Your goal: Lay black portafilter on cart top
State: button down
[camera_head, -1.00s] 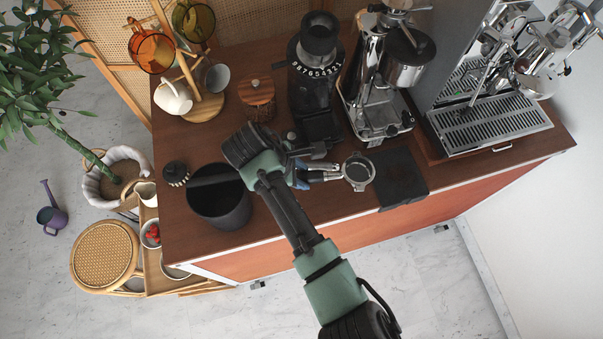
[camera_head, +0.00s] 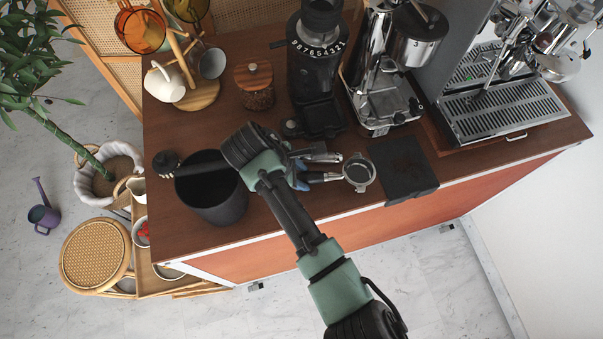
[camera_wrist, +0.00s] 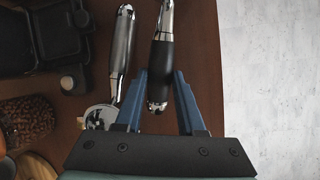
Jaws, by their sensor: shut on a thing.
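The black portafilter has a round metal basket (camera_head: 358,172) and a dark handle with chrome ends. My gripper (camera_head: 301,178) is shut on that handle, seen between the blue fingers in the wrist view (camera_wrist: 163,62). The basket shows right of my gripper in the head view, just left of a black mat. I cannot tell whether the portafilter touches the cart top (camera_head: 275,215) or hangs slightly above it. A second, silver-grey handle (camera_wrist: 121,45) lies beside it, toward the grinder; its other end is partly hidden by my gripper.
A black bin (camera_head: 212,205) stands left of my gripper. The grinder (camera_head: 318,75), wooden-lidded jar (camera_head: 254,85) and espresso machines (camera_head: 505,95) stand behind. The black mat (camera_head: 404,168) lies right of the basket.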

jog(key=shift+f, duration=0.25)
jog(key=shift+c, duration=2.2)
grip_release()
jog(key=shift+o, duration=0.2)
jog(key=shift+f, duration=0.1)
jog(key=o, duration=0.4)
jog(key=shift+r+p, duration=3.6)
jog(key=shift+p, duration=0.15)
